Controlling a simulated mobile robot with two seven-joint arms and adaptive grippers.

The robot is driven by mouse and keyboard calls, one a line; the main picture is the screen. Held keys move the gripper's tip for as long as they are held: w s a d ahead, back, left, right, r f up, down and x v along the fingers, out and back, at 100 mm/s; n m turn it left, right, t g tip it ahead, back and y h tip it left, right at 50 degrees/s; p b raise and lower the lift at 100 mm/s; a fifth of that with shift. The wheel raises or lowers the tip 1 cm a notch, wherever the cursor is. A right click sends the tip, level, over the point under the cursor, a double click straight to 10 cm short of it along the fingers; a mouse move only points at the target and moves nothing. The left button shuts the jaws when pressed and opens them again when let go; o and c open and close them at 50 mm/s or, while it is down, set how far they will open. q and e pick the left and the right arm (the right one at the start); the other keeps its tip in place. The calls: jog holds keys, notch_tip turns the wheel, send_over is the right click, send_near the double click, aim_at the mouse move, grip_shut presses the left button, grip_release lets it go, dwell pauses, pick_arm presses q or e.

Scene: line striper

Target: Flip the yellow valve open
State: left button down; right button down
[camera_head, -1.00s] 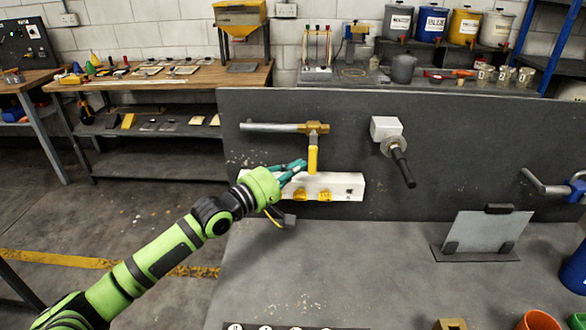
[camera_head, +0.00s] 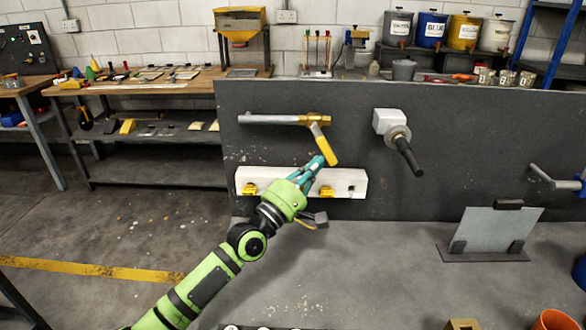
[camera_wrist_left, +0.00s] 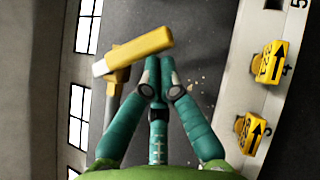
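The yellow valve handle (camera_head: 324,146) hangs from a brass valve body (camera_head: 313,119) on the dark upright panel. It is tilted, its free end down and to the right. It also shows in the wrist view as a yellow bar (camera_wrist_left: 138,50) with a pale end. My left gripper (camera_head: 317,165) is just left of the handle's lower part, its fingertips close to it. In the wrist view its teal fingers (camera_wrist_left: 158,64) are drawn together with nothing between them, right by the bar. Contact is hard to tell. My right gripper is out of view.
A grey pipe (camera_head: 268,119) runs left from the valve. Below is a white strip (camera_head: 350,183) with yellow switches, partly behind my gripper. A black-handled lever (camera_head: 408,157) on a white box juts out to the right. A grey plate (camera_head: 490,232) stands on the bench.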

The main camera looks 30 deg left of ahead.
pick_arm(q)
jog(key=w+d+r+p, duration=0.3)
jog(key=d+r+p, duration=0.1)
jog(key=d, duration=0.2)
jog(key=shift+r, duration=0.15)
dwell(0.5)
jog(key=shift+d+r, duration=0.1)
dwell(0.6)
jog(key=v, duration=1.2)
